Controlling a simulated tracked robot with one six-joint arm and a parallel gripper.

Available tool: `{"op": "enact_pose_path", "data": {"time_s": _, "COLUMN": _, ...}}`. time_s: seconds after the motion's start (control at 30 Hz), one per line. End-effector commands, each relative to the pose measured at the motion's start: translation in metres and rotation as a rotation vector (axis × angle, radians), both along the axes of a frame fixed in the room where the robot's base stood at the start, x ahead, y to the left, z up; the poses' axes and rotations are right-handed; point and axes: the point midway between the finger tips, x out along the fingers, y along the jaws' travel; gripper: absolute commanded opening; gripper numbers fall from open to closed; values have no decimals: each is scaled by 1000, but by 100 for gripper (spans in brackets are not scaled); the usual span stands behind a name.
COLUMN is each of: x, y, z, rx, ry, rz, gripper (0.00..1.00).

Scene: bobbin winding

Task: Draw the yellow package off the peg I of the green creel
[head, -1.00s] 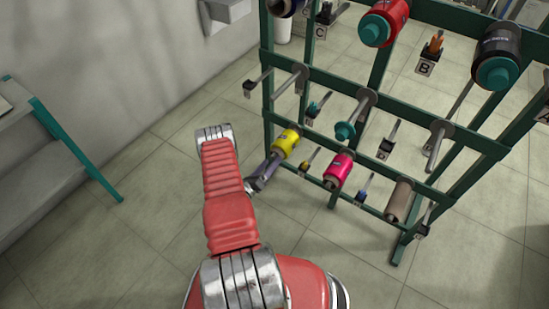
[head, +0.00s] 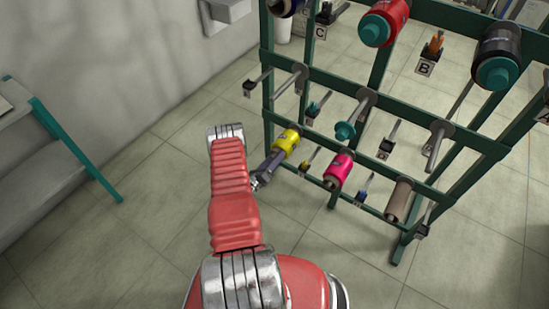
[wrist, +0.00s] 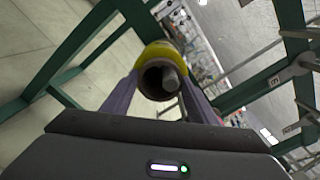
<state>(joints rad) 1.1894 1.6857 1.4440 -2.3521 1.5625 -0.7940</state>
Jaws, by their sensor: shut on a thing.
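The yellow package (head: 288,141) is at the lower left of the green creel (head: 267,100), in its bottom row. My gripper (head: 271,164) reaches it from the lower left and is shut on its near end. In the wrist view the yellow package (wrist: 160,62) sits between the two fingers of my gripper (wrist: 160,92), its hollow end facing the camera. A grey peg end shows inside the bore, so the package is still around its peg. The peg's letter tag cannot be read.
A pink package (head: 338,170) and a brown tube (head: 398,200) sit to the right in the same row. Bare pegs (head: 290,80) stick out above. A grey shelf with a teal leg (head: 75,150) stands at the left. The floor between is clear.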

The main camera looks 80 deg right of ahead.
Motion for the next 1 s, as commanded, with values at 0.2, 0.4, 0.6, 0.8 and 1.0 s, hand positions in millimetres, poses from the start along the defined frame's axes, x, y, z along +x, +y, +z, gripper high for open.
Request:
{"op": "enact_pose_path", "data": {"time_s": 0.2, "x": 0, "y": 0, "z": 0, "rx": 1, "ry": 0, "rz": 1, "gripper": 31}}
{"op": "enact_pose_path", "data": {"time_s": 0.4, "x": 1, "y": 0, "z": 1, "rx": -2, "ry": 0, "rz": 0, "gripper": 26}}
{"op": "enact_pose_path", "data": {"time_s": 0.6, "x": 0, "y": 0, "z": 5, "rx": -2, "ry": 0, "rz": 0, "gripper": 26}}
{"op": "enact_pose_path", "data": {"time_s": 0.8, "x": 0, "y": 0, "z": 6, "rx": -2, "ry": 0, "rz": 0, "gripper": 26}}
{"op": "enact_pose_path", "data": {"time_s": 1.0, "x": 2, "y": 2, "z": 5, "rx": -1, "ry": 0, "rz": 1, "gripper": 26}}
